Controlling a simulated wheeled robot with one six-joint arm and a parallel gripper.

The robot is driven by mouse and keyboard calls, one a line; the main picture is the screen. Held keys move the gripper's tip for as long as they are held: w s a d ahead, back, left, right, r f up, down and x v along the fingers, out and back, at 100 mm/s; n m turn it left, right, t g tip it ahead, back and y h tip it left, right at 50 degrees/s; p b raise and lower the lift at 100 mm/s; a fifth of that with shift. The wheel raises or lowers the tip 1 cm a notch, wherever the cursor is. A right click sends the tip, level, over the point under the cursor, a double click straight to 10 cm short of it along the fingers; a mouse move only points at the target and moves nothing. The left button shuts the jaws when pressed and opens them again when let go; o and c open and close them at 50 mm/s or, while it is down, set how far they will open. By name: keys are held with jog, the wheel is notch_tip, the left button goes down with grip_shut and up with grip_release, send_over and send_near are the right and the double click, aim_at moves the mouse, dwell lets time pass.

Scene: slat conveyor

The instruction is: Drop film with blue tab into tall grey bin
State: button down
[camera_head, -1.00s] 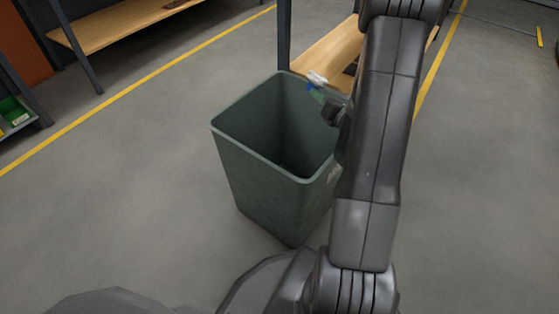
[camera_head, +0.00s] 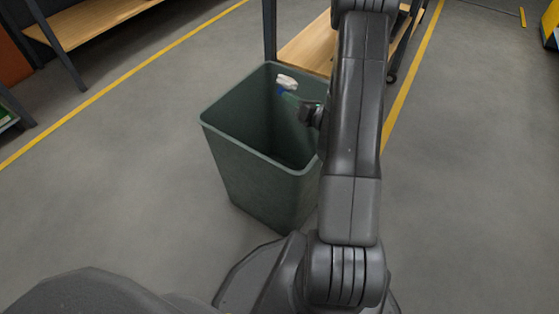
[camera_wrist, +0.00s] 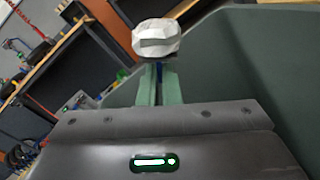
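The film (camera_head: 286,81) is a small crumpled white-grey bundle with a bit of blue at its lower side. It also shows in the wrist view (camera_wrist: 157,39), at the tips of my green gripper fingers. My gripper (camera_head: 286,93) is shut on it, with the blue part between the fingertips. The tall grey bin (camera_head: 250,156) looks dark grey-green and stands upright on the floor, open at the top. In the head view the film and fingers overlap the bin's opening near its far rim. In the wrist view the bin wall (camera_wrist: 245,60) lies behind and to the right.
A wooden bench (camera_head: 308,46) with dark legs stands just behind the bin. Another wooden shelf (camera_head: 85,22) is at the upper left. Yellow lines cross the grey floor, which is clear left and right of the bin.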

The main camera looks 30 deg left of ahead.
jog(key=c, duration=1.6)
grip_release()
jog(key=shift+o, duration=0.2)
notch_tip(320, 180, up, 10)
jog(key=p, duration=0.3)
send_over(287, 85)
jog(key=d, duration=0.2)
jog(key=shift+s+a, duration=0.1)
jog(key=shift+s, duration=0.2)
jog(key=shift+f, duration=0.1)
jog(key=shift+f+b, duration=1.6)
jog(key=shift+f, duration=1.4)
